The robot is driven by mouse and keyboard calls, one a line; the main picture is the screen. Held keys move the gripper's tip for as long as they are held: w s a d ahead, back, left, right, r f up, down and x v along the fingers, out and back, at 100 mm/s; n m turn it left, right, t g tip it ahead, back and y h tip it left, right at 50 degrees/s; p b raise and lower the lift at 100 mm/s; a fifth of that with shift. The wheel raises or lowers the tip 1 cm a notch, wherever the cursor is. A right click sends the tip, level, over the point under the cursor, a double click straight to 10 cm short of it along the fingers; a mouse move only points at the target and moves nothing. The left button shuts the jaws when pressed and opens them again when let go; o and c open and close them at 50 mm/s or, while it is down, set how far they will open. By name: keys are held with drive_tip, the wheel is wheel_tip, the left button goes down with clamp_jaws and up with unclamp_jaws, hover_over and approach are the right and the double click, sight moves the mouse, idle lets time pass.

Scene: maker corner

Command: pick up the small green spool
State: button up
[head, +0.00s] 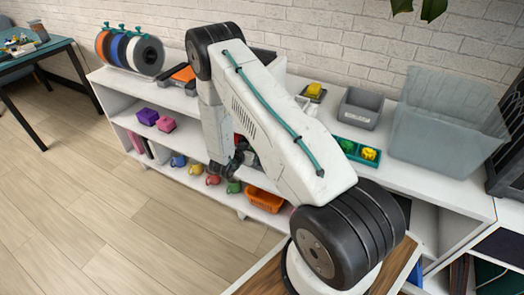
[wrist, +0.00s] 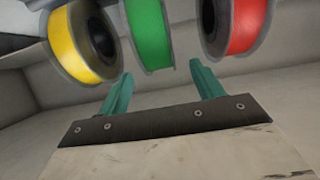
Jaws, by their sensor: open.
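The small green spool (wrist: 149,36) shows at the top of the wrist view, its upper part cut off by the frame edge. It hangs or stands between a yellow spool and a red spool. My gripper (wrist: 159,70) is open, with its two teal fingers apart and nothing between them. The green spool appears just past the fingertips, roughly centred on the gap. In the head view my arm reaches down into the shelf unit and hides the green spool; the fingers cannot be made out there.
A yellow spool (wrist: 70,44) and a red spool (wrist: 252,28) flank the green one closely. Pale shelf walls enclose them. In the head view, several coloured mugs (head: 212,180) and an orange basket (head: 264,200) stand low on the shelf unit (head: 118,87). The floor at left is clear.

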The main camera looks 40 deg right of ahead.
drive_tip(key=x, duration=0.7)
drive_tip(key=shift+d+f, duration=0.2)
drive_tip(key=shift+d, duration=0.1)
drive_tip(key=c, duration=1.3)
